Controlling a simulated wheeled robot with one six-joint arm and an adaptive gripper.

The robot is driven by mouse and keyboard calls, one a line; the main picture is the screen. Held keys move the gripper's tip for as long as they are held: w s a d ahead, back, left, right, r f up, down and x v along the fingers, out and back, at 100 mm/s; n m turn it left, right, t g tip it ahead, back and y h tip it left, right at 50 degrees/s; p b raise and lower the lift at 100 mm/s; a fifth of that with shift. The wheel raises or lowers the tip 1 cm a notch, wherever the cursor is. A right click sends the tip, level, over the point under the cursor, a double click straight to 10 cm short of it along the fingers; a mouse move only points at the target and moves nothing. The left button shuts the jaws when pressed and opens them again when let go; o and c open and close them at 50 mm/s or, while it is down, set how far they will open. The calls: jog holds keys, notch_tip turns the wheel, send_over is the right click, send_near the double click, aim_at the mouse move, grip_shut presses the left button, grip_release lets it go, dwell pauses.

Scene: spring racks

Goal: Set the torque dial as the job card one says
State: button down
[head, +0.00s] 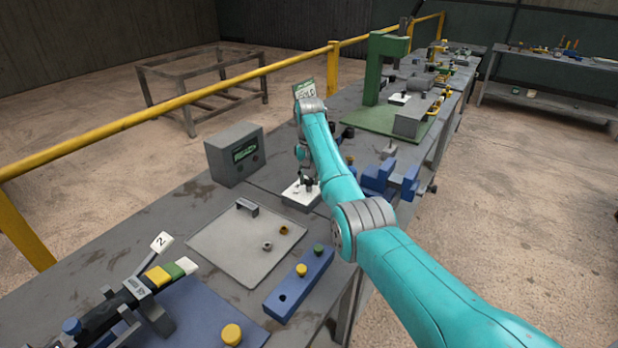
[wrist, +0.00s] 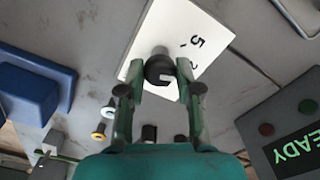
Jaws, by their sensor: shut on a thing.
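The torque dial is a dark knob (wrist: 160,68) on a white plate (wrist: 196,28). In the wrist view a "5" and part of another mark show on the plate, and a pale line shows on the knob's face. My gripper (wrist: 159,80) has one finger on each side of the knob and is shut on it. In the head view the white plate (head: 294,195) lies on the bench under my gripper (head: 308,181). A card with a green top (head: 304,91) stands behind my arm, partly covered, and its text is not fully readable.
A grey box (head: 236,153) with a lit screen stands left of the dial; the wrist view reads READY (wrist: 296,146). A flat grey tray (head: 225,250) and a blue block with buttons (head: 299,284) lie nearer. A blue vise (head: 380,178) stands to the right.

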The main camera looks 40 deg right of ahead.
aim_at(309, 179)
jog(key=shift+m, duration=1.7)
jog(key=c, duration=0.8)
grip_release()
jog(key=shift+o, duration=0.2)
notch_tip(309, 179, up, 12)
